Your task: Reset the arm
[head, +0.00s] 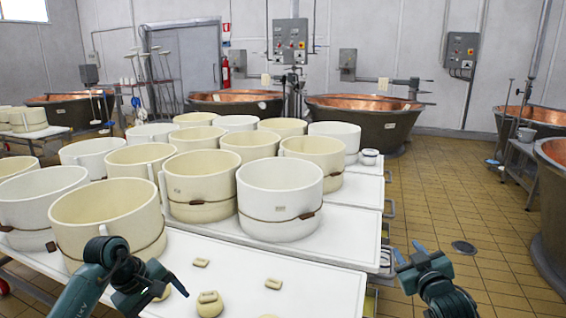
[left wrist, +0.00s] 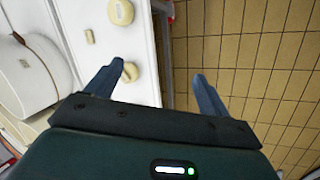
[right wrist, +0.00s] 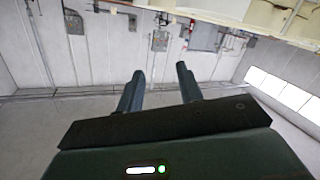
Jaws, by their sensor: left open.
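My left gripper (head: 168,280) is low at the left of the head view, over the front part of the white table (head: 320,285). In the left wrist view its two blue fingers (left wrist: 160,75) are wide apart with nothing between them. My right gripper (head: 408,249) is to the right of the table, over the tiled floor in the head view. In the right wrist view its fingers (right wrist: 160,72) stand apart and empty, with a grey wall behind them.
Several cream round moulds (head: 281,188) crowd the table. Small cheese pieces (head: 209,303) lie near its front, close to my left gripper. Copper vats (head: 365,115) stand along the back wall and at the right. The tiled floor (head: 440,190) right of the table is mostly clear.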

